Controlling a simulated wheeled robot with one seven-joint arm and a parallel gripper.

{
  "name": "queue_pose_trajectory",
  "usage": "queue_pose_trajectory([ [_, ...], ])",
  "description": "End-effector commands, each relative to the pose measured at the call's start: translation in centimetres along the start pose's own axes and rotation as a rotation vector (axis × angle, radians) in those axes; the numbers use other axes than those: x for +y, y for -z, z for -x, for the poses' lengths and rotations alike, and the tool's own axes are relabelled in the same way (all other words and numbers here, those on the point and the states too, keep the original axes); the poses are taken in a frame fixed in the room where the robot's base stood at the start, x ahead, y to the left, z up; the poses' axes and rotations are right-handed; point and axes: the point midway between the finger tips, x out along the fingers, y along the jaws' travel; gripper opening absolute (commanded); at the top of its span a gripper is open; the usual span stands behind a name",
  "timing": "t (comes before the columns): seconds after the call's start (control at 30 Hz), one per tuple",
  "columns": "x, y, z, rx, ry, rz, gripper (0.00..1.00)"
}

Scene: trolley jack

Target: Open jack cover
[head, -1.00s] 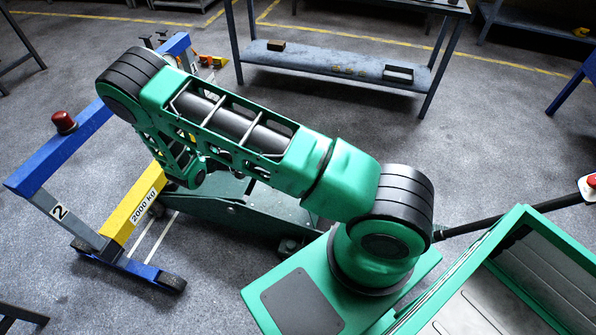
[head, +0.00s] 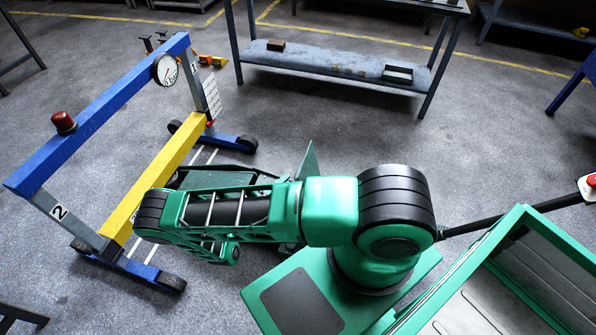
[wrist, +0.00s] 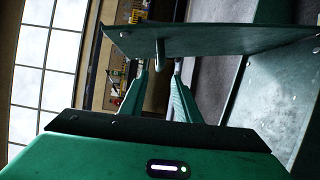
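The dark green trolley jack (head: 225,178) lies low on the floor, partly hidden by my arm in the head view. A flat green plate, which looks like the jack cover (head: 308,160), stands up steeply beside my arm. In the wrist view the cover (wrist: 215,40) crosses the top, with a small knob (wrist: 160,58) on its near side. My gripper (wrist: 161,68) has its two fingers apart, one on each side of the knob, with gaps showing. In the head view my gripper is hidden behind my arm.
A blue and yellow frame marked 2000 kg (head: 150,190) stands left of the jack, with a gauge (head: 166,70) and a red lamp (head: 63,122). A metal shelf table (head: 340,68) stands behind. The floor between is clear.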

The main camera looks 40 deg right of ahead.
Motion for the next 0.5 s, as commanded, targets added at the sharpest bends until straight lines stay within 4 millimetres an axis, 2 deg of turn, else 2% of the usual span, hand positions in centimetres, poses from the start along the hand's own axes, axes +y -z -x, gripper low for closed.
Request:
queue_pose_trajectory([
  [0.3, 0.0, -0.1, -5.7, -0.004, -0.001, 0.001, 0.30],
  [0.5, 0.0, -0.1, -7.9, -0.004, 0.000, 0.002, 0.30],
])
